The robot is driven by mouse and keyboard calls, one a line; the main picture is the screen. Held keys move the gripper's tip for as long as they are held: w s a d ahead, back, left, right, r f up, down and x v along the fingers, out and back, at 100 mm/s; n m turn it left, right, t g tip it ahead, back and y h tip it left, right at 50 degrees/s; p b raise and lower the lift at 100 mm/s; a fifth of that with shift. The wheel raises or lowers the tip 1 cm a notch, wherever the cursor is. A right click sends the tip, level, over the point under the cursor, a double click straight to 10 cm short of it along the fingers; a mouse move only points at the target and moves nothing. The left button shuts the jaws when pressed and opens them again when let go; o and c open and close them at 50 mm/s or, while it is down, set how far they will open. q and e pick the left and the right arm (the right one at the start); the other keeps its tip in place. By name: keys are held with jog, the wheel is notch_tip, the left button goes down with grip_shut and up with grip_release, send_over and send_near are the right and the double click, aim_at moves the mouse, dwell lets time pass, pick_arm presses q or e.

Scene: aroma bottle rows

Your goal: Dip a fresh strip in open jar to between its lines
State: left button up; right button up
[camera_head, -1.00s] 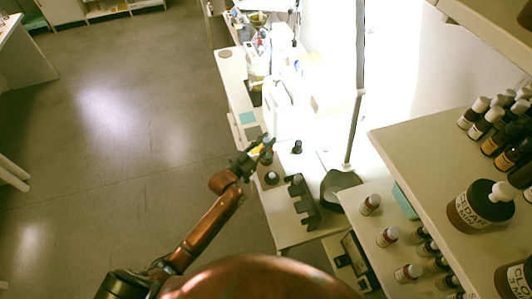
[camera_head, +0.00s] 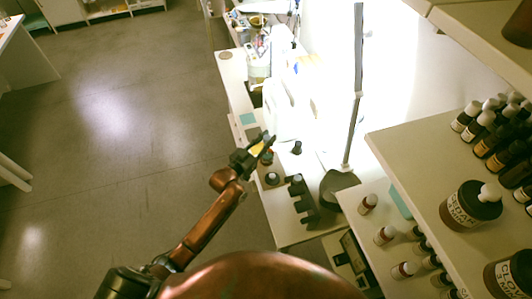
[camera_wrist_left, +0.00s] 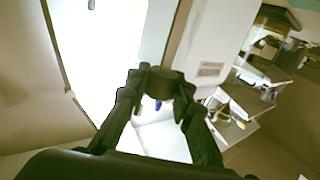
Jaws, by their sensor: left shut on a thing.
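My left gripper (camera_head: 267,143) is over the white bench, its fingers pointing up and right. In the left wrist view its fingers (camera_wrist_left: 160,85) are shut on a small dark, round-looking thing (camera_wrist_left: 166,84). I cannot tell what it is, and no paper strip can be made out. A short dark round jar (camera_head: 272,179) stands on the bench just below the gripper in the picture. I cannot tell whether it is open. A small dark bottle (camera_head: 297,148) stands to the right of the gripper. My right gripper is not in view.
A dark stepped rack (camera_head: 304,203) stands near the bench's front, beside a dark round stand base (camera_head: 338,184) with an upright pole. Shelves at right hold several bottles and a large dark labelled jar (camera_head: 468,207). The floor (camera_head: 110,150) at left is clear.

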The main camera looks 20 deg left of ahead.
pick_arm(q)
jog(key=shift+r+p, duration=1.4)
jog(key=shift+r, duration=0.45)
